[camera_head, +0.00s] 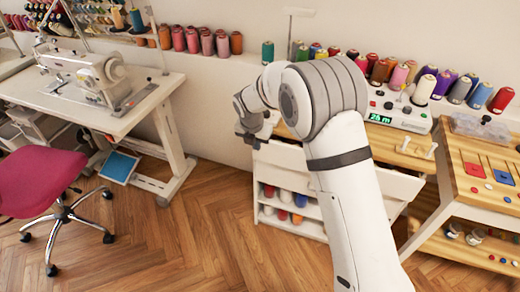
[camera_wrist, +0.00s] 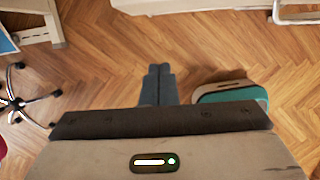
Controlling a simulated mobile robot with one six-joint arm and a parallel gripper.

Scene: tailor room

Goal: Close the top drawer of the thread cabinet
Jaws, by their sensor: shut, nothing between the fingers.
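The thread cabinet (camera_head: 278,156) is white with a wooden top and stands behind my arm in the head view. My arm hides much of its middle, so I cannot tell how far the top drawer stands out. Coloured spools (camera_head: 285,195) show in an open compartment below the upper white front. My gripper (camera_head: 246,137) is by the cabinet's upper left corner in the head view; I cannot tell whether it touches. In the wrist view, my gripper (camera_wrist: 159,72) has its fingers together, empty, over bare wood floor.
A sewing table (camera_head: 140,105) with a white machine (camera_head: 85,72) stands left, with a pink chair (camera_head: 38,178) before it. Several thread spools (camera_head: 420,90) and a digital device (camera_head: 400,113) stand along the wall. A wooden table (camera_head: 485,170) is right. Floor left of the cabinet is clear.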

